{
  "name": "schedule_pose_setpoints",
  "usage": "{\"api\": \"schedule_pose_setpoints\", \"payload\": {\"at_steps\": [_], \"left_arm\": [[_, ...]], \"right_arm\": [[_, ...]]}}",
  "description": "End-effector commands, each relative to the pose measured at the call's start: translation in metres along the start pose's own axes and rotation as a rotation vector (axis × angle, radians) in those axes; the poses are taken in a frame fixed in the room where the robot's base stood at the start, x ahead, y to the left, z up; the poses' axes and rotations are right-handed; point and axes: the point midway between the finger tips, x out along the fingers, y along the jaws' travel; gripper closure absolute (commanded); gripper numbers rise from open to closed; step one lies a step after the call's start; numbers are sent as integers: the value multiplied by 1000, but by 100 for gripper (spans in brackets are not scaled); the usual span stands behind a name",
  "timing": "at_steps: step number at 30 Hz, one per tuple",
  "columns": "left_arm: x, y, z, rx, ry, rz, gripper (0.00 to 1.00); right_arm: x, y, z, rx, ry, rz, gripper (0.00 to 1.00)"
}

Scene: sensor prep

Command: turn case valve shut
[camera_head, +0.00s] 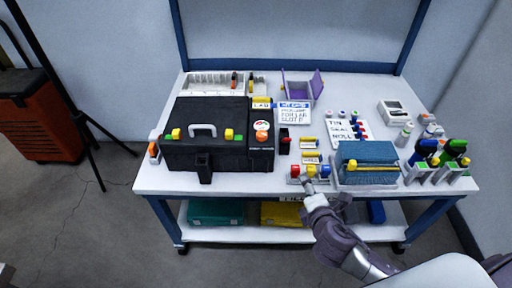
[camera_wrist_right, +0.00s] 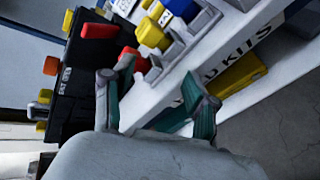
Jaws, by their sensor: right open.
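The black case (camera_head: 205,154) stands shut on the left of the white table, with a pale handle and yellow and green blocks on top. I cannot tell for sure which part is the valve. In the right wrist view the dark case (camera_wrist_right: 85,62) is at left, with an orange-red piece (camera_wrist_right: 99,31) on it. My right gripper (camera_head: 309,187) is at the table's front edge, right of the case; its fingers (camera_wrist_right: 157,92) are apart and empty.
A small holder with red, yellow and blue pieces (camera_head: 310,171) is right by my right gripper. A blue block (camera_head: 368,155) and bottles (camera_head: 425,150) stand farther right. A white sign (camera_head: 345,130) lies behind. A lower shelf (camera_head: 250,232) holds bins.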

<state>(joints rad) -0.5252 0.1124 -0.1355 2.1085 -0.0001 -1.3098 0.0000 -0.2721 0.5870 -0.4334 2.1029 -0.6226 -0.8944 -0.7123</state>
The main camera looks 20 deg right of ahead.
Motion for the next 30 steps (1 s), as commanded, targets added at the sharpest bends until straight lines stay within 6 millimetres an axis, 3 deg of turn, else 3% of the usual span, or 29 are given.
{"api": "schedule_pose_setpoints", "payload": {"at_steps": [3,6,9,12,19,30], "left_arm": [[1,0,0,-1,7,0,52],[-1,0,0,-1,10,-1,52],[-3,0,0,-2,13,-1,52],[-4,0,0,-2,13,-2,52],[-1,0,0,-1,11,-1,52],[8,0,1,-1,8,0,52]], "right_arm": [[-1,48,-1,-434,9,240,42],[-12,78,-8,-775,-9,418,42],[-24,95,-17,-1058,-40,561,42],[-32,104,-23,-1220,-66,641,42],[-19,118,-30,-1269,-80,666,42],[45,155,-54,-1264,-79,663,42]]}}
